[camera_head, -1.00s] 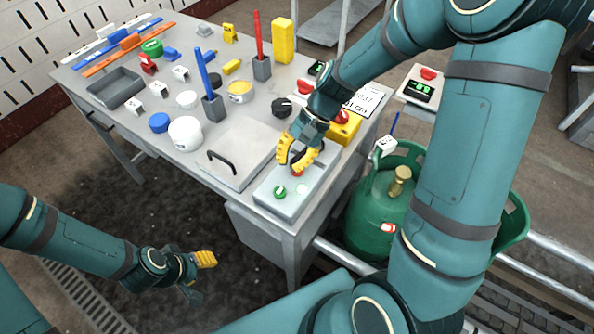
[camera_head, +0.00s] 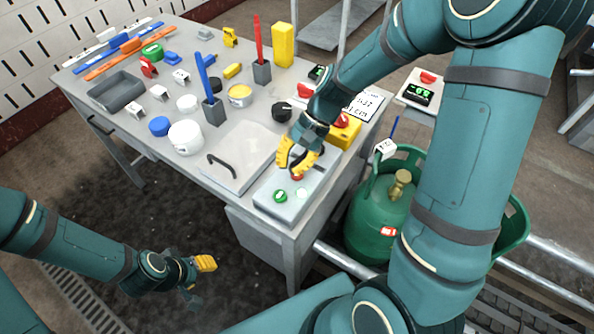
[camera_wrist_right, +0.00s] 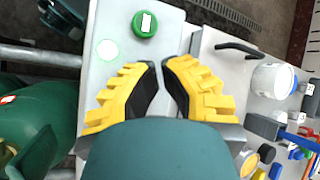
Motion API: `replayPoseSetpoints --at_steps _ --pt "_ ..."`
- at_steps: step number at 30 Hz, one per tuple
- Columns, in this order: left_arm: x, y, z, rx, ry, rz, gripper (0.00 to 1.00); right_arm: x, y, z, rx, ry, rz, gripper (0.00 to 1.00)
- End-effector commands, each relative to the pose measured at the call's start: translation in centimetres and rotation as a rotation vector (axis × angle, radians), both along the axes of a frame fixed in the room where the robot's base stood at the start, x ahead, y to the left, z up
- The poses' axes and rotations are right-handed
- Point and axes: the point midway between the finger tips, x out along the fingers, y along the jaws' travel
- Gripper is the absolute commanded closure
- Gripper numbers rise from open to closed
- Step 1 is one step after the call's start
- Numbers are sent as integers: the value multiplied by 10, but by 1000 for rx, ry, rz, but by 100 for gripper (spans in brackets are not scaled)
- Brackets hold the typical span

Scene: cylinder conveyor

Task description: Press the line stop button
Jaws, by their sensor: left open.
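A grey button panel (camera_head: 272,213) sits at the table's near right corner. It has a green button (camera_head: 280,196), a pale round spot (camera_head: 301,194) and a red button (camera_head: 297,177). The green button (camera_wrist_right: 145,24) also shows in the right wrist view; the red one is hidden there. My right gripper (camera_head: 296,168) points down over the red button, its yellow fingers a narrow gap apart and empty. Whether it touches the button I cannot tell. My left gripper (camera_head: 205,276) hangs low over the floor in front of the table, open and empty.
A hatch with a black handle (camera_head: 221,165) lies left of the panel. A yellow box with a red button (camera_head: 341,122) stands behind my right gripper. A green gas cylinder (camera_head: 380,220) stands right of the table. Several pots and blocks fill the table's left and back.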

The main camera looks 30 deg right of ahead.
Motion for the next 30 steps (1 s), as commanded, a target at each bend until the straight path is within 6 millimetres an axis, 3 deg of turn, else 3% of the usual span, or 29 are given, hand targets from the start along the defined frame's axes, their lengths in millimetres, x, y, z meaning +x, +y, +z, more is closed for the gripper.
replayPoseSetpoints --at_steps 30 --pt "0 0 -5 0 0 0 53 0 0 -9 0 0 0 100"
